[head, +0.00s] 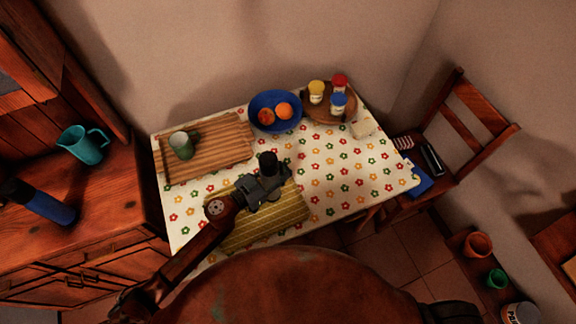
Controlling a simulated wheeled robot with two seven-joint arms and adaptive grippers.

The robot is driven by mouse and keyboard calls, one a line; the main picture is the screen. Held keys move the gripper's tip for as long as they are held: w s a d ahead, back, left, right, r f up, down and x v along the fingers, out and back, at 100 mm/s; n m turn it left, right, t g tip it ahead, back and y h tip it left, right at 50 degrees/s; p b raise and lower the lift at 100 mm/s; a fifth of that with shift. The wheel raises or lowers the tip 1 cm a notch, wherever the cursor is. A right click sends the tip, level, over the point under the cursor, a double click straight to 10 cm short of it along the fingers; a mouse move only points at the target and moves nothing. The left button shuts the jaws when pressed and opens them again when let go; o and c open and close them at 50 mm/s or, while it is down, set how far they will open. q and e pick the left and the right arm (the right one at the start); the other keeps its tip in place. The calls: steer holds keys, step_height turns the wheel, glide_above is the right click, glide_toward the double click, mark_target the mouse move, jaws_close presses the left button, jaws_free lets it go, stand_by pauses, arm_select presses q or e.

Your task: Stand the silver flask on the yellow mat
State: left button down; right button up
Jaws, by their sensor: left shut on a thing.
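My left gripper (271,180) is shut on a flask with a black cap (267,160). I take it to be the silver flask; its body is mostly hidden by the gripper. The yellow striped mat (285,222) lies on the table beneath my left gripper and forearm. The flask is over or near the mat's far edge, and I cannot tell whether its base touches down. My right gripper is not in view.
The flowered table (345,188) is clear right of the mat. Behind are a wooden tray (220,155) with a green mug (181,146), a blue bowl (262,100) of fruit, and a round board with several jars. A chair (462,185) stands right.

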mark_target(270, 178)
arm_select(q)
steer(key=c, duration=2.3)
jaws_free()
steer(key=shift+f, duration=0.1)
steer(key=shift+c, duration=0.2)
steer(key=o, duration=1)
steer(key=v, duration=1.2)
steer(key=shift+p, duration=0.3)
steer(key=shift+r, duration=0.25)
